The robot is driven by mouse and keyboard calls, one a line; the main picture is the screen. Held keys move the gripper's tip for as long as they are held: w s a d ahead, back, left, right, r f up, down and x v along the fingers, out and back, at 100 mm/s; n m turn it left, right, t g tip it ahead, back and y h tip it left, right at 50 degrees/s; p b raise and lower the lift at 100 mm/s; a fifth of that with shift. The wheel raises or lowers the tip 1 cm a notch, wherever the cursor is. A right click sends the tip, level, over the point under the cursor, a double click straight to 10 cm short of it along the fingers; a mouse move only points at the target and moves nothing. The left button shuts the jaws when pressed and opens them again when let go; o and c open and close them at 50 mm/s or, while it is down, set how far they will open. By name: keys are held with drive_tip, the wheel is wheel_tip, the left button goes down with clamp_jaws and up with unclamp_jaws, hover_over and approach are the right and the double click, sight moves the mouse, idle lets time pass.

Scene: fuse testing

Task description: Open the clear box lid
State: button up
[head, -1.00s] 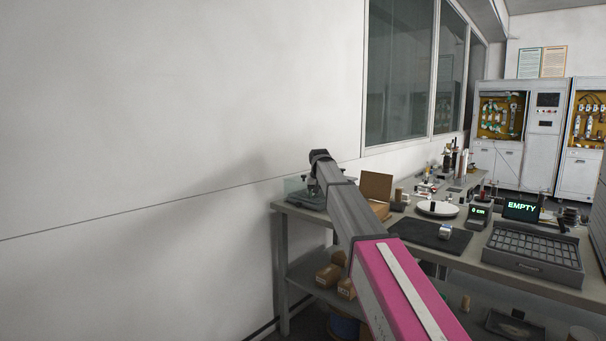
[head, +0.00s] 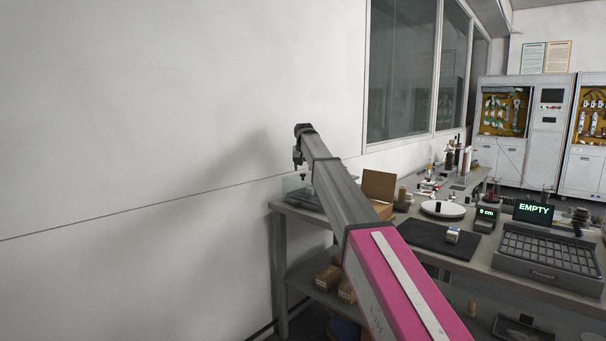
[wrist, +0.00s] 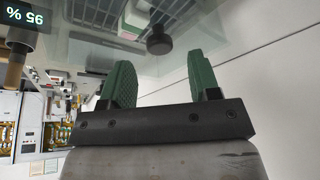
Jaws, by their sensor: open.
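The clear box (head: 292,184) stands at the far left end of the table, partly hidden behind my arm. A dark round knob (head: 303,178) shows on its lid. In the wrist view the clear lid (wrist: 105,50) is a see-through sheet with the black knob (wrist: 158,41) on it. My gripper (head: 298,160) is above the box in the head view. In the wrist view my gripper (wrist: 160,62) has two green fingers spread apart, with the knob showing between and beyond their tips. Nothing is between the fingers, and the knob looks apart from them.
An open cardboard box (head: 379,190) stands right of the clear box. A white round plate (head: 442,209), a dark mat (head: 438,240) and a grey tray unit with an "EMPTY" display (head: 534,212) are further right. The wall (head: 180,120) is close behind the box.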

drive_tip(key=shift+x, duration=1.7)
